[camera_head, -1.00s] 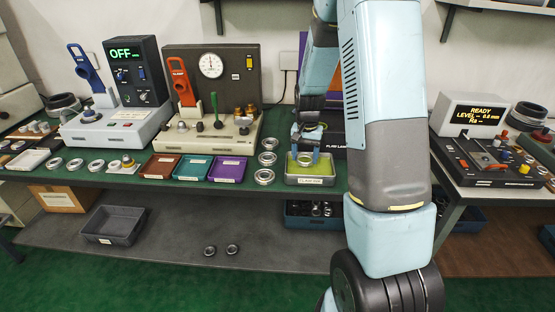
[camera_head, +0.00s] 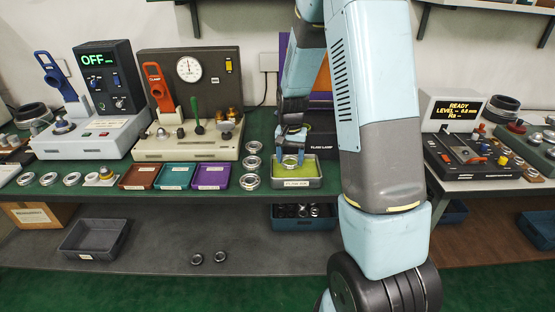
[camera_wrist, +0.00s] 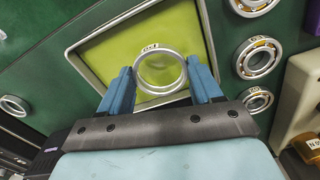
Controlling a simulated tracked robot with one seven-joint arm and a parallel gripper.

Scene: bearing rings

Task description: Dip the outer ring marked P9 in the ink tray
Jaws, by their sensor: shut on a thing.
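My gripper (camera_wrist: 160,88) is shut on a metal ring (camera_wrist: 143,88), one blue finger on each side of it. A small yellow mark with dark characters sits at the top of the ring, too small to read surely. The ring (camera_head: 290,165) is over the yellow-green pad of the ink tray (camera_head: 312,183), inside its rim. The tray's pale rim also shows in the wrist view (camera_wrist: 88,70). I cannot tell whether the ring touches the ink.
Several bearing rings (camera_head: 250,182) lie just left of the tray. Purple (camera_head: 211,187), teal and brown trays stand further left, before the clamp gauge stand (camera_head: 190,148). A blue bin (camera_head: 290,224) of rings is on the shelf below.

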